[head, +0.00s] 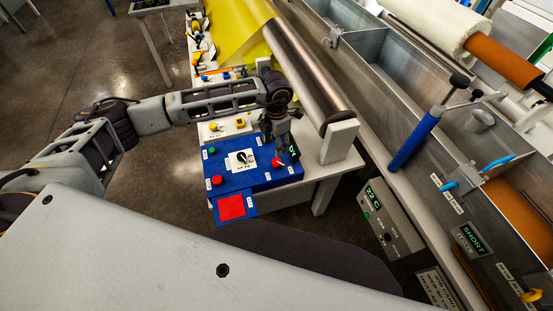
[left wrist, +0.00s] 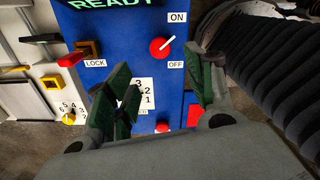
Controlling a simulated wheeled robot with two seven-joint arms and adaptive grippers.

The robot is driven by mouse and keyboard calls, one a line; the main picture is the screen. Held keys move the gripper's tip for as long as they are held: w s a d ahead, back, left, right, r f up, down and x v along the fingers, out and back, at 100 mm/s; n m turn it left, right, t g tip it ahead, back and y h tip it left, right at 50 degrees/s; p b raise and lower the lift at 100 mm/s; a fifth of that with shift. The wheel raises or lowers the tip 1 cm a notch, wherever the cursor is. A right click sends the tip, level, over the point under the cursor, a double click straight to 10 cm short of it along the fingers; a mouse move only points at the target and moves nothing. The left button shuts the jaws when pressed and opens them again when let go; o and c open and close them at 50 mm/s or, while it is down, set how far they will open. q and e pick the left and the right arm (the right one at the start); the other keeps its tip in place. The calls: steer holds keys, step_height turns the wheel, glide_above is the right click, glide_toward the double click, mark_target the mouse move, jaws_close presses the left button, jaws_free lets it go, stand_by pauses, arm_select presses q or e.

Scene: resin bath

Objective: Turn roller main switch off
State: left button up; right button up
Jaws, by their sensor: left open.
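The blue control panel (head: 255,178) stands at the end of the white roller table. Its red rotary switch (left wrist: 160,47) lies between an ON label and an OFF label in the left wrist view, and its white pointer slants up and right toward ON. The red switch also shows in the head view (head: 278,162). My left gripper (left wrist: 160,72) is open and empty; its fingers are apart, with the switch showing beyond and between their tips. In the head view my left gripper (head: 278,143) hangs over the panel's far right part. Contact with the switch cannot be told. My right gripper is out of view.
The panel also carries a black dial (head: 241,158), a green button (head: 211,151), a red button (head: 217,180) and a red square (head: 231,207). A lit READY display (left wrist: 100,4) and a red LOCK switch (left wrist: 72,58) are close by. A metal roller (head: 305,75) lies behind.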

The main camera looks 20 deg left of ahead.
mark_target(276, 161)
arm_select(q)
step_height(276, 161, down, 11)
steer(key=shift+r+p, duration=0.15)
steer(key=shift+p, duration=0.65)
steer(key=shift+c, duration=1)
steer(key=c, duration=0.8)
